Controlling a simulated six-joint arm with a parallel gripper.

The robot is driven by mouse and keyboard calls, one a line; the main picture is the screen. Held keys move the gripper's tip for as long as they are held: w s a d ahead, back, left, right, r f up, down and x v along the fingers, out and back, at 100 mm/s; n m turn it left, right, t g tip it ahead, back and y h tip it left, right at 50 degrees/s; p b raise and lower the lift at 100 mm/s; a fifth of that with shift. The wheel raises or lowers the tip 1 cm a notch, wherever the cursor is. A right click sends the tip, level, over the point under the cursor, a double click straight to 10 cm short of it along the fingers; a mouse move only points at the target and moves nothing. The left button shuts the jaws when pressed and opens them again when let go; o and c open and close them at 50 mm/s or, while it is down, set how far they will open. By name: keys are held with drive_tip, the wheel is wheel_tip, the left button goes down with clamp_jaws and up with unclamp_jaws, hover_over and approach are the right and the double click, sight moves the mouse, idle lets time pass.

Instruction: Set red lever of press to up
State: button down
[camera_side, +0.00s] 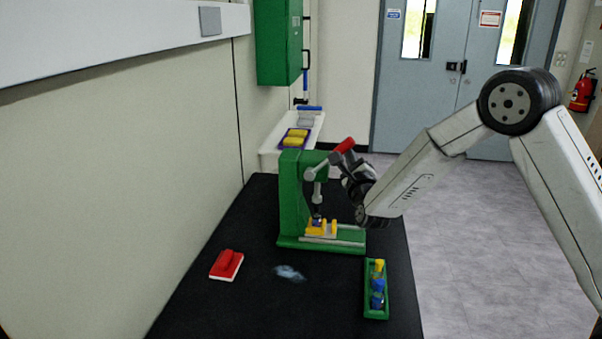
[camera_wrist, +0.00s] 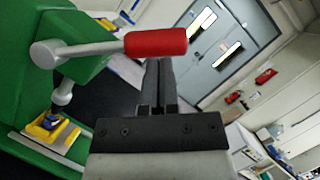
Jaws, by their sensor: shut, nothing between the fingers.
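The green press (camera_side: 291,196) stands on the black table. Its lever has a grey arm and a red handle (camera_side: 344,146), which tilts up and to the right in the side view. In the wrist view the red handle (camera_wrist: 156,42) lies across, just beyond the fingertips of my gripper (camera_wrist: 158,64). My gripper is shut with nothing in it, and in the side view it (camera_side: 345,166) is just below and right of the handle. I cannot tell whether the fingers touch the handle. A yellow holder (camera_side: 322,228) with a blue piece sits under the press ram.
A green tray (camera_side: 376,309) with blue and yellow pieces lies at the table's front right. A red and white block (camera_side: 227,265) and a small pale bluish item (camera_side: 289,273) lie at the front left. A white surface with yellow items (camera_side: 296,137) is behind the press.

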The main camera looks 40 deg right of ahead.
drive_tip(key=r+n, duration=0.1)
drive_tip(key=w+a+r+n, duration=0.1)
drive_tip(key=shift+n+y, duration=0.3)
drive_tip(key=shift+y, duration=0.1)
drive_tip(key=shift+w+a+r+n+g+y, duration=0.4)
drive_tip(key=shift+w+a+r+n+y, duration=0.3)
drive_tip(key=shift+w+a+r+n, duration=0.8)
drive_tip(key=shift+s+d+f, duration=0.1)
drive_tip(key=shift+f, duration=0.05)
drive_tip(key=shift+s+d, duration=0.1)
drive_tip(key=shift+s, duration=0.05)
drive_tip(key=s+d+v, duration=0.1)
drive_tip(key=d+v, duration=0.1)
drive_tip(key=v, duration=1)
drive_tip(key=shift+s, duration=0.3)
drive_tip(key=shift+f, duration=0.2)
